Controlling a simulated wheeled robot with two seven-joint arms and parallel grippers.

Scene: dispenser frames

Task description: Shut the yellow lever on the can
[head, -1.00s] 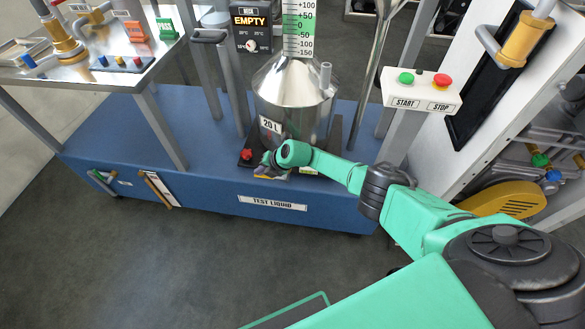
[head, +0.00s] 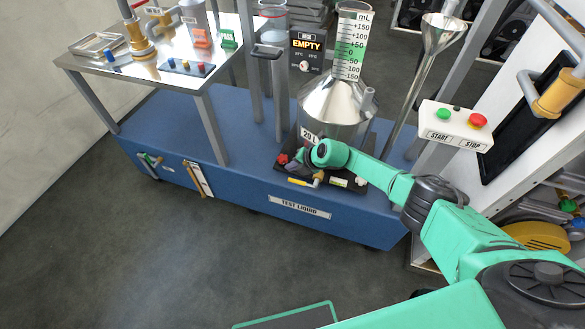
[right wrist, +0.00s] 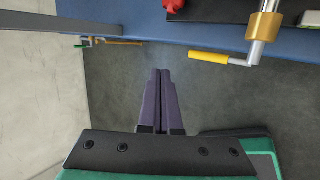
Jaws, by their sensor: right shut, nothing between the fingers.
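The silver can (head: 335,104) marked 20 L stands on a dark base on the blue cart. Its yellow lever (head: 303,181) shows low at the can's front in the head view. In the right wrist view the yellow lever (right wrist: 208,57) points left from a metal stem below a brass valve fitting (right wrist: 265,26). My right gripper (right wrist: 160,72) is shut and empty, left of and below the lever's free end in that view, with a gap between them. In the head view my right wrist partly hides the gripper and the can's foot. My left gripper is out of view.
A red knob (head: 283,159) sits on the dark base left of the lever. A metal table (head: 150,62) stands on the cart at left. A START/STOP box (head: 455,125) is at right. A funnel (head: 440,35) stands behind. The floor before the cart is clear.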

